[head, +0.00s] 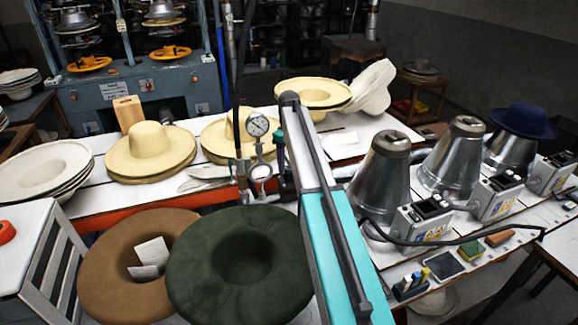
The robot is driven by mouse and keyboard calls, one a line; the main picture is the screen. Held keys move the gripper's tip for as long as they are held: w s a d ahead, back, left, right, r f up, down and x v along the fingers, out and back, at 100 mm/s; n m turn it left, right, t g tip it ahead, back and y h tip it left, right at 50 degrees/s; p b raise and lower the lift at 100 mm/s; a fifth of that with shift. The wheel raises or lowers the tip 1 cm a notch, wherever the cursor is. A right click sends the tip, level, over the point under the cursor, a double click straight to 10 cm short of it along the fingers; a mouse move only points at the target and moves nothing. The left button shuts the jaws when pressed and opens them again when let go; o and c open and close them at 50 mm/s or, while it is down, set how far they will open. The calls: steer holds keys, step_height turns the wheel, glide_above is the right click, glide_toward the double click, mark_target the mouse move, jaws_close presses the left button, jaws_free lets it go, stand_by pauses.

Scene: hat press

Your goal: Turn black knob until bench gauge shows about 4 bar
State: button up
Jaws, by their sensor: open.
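Dark fittings (285,185) lie to the right of the lower dial, partly behind my arm. I cannot make out the black knob for certain among them. My teal and white arm link crosses the centre of the picture, close to the right of the gauges. My gripper does not show.
Cream hats (150,150) stand on the white bench. Brown (110,275) and dark green (232,305) hats lie in front. Metal cones (380,180) with control boxes (425,220) and a cable line the right. A white slatted stand (25,250) is at left.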

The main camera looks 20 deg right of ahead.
mark_target(289, 168)
steer(key=shift+f+p, duration=0.35)
steer(key=shift+f, duration=1.15)
steer(key=shift+d, duration=0.1)
steer(key=c, duration=1.1)
steer(key=shift+o, duration=0.2)
